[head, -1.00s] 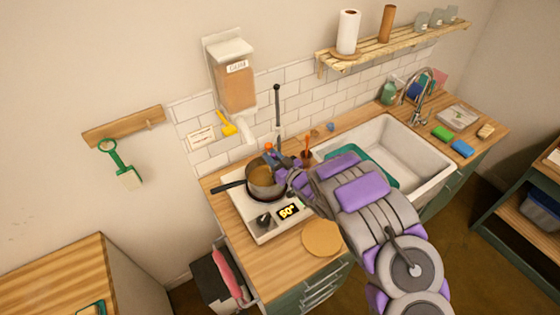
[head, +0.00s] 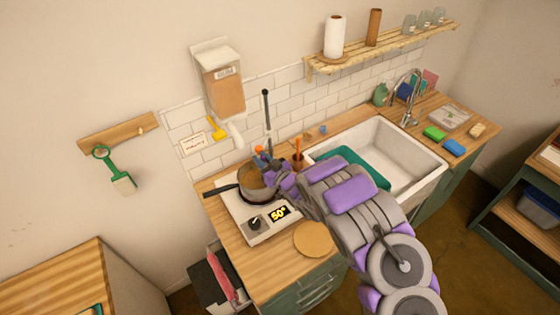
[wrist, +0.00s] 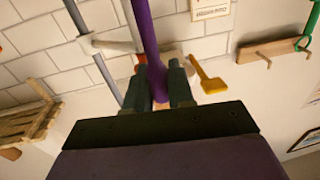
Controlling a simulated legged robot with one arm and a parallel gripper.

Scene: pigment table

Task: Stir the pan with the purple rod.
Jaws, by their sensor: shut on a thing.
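The dark-handled pan (head: 258,197) sits on the white hot plate (head: 268,234), whose display reads 50°. Brownish contents show inside the pan. My gripper (head: 270,170) is at the pan's right side, with its tip over the rim. In the wrist view my gripper (wrist: 158,82) is shut on the purple rod (wrist: 147,40), which stands between the two fingers. In the head view the rod cannot be made out clearly, and I cannot tell whether its end touches the pan's contents.
A dark upright pole (head: 267,115) stands behind the pan. A wall dispenser (head: 222,85) and a yellow scoop (head: 217,128) are behind it. An orange tool in a small holder (head: 298,155) stands right of the pan, before the sink (head: 400,160). A round wooden board (head: 314,239) lies in front.

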